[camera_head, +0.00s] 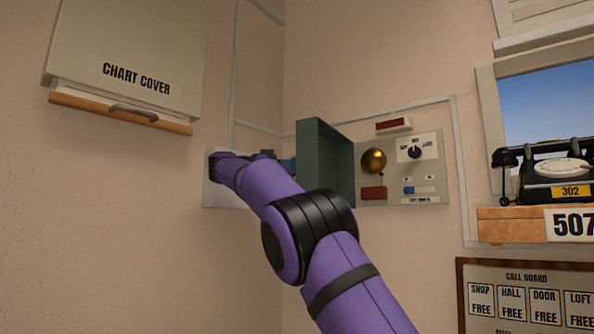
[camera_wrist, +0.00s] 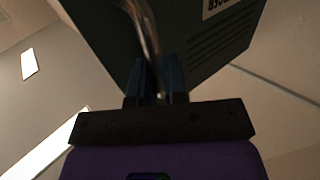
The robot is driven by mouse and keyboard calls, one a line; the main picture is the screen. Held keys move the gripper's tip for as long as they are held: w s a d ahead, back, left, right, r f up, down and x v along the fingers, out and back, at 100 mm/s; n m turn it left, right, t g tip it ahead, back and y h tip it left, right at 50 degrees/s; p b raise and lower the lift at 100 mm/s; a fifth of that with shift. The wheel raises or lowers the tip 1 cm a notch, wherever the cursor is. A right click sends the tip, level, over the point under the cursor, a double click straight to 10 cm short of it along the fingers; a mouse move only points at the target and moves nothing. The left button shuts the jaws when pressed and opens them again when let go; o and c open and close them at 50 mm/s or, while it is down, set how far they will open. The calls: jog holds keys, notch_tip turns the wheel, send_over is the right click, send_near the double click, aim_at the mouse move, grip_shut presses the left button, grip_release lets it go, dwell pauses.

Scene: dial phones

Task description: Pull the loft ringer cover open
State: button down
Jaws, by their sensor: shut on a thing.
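The ringer cover is a dark green box-shaped cover (camera_head: 332,165) on the wall in the head view, standing out from its panel. The panel (camera_head: 430,190) shows bare to its right, with a brass bell (camera_head: 374,161) and a dial (camera_head: 415,152). My gripper (camera_head: 288,165) reaches the cover's left side, partly hidden by my purple arm. In the wrist view, the cover (camera_wrist: 205,35) fills the top, with a curved metal handle (camera_wrist: 143,28). My blue fingers (camera_wrist: 158,80) are shut on this handle.
A chart cover (camera_head: 135,60) with a wooden bottom bar hangs at the upper left. A black telephone (camera_head: 555,170) stands on a shelf (camera_head: 510,225) at the right, above a call board (camera_head: 530,280). A red block (camera_head: 393,125) sits above the panel.

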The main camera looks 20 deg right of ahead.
jog(key=shift+w, duration=0.1)
dwell(0.3)
jog(key=c, duration=1.2)
grip_release()
jog(key=shift+d, duration=0.1)
jog(key=shift+r, duration=0.15)
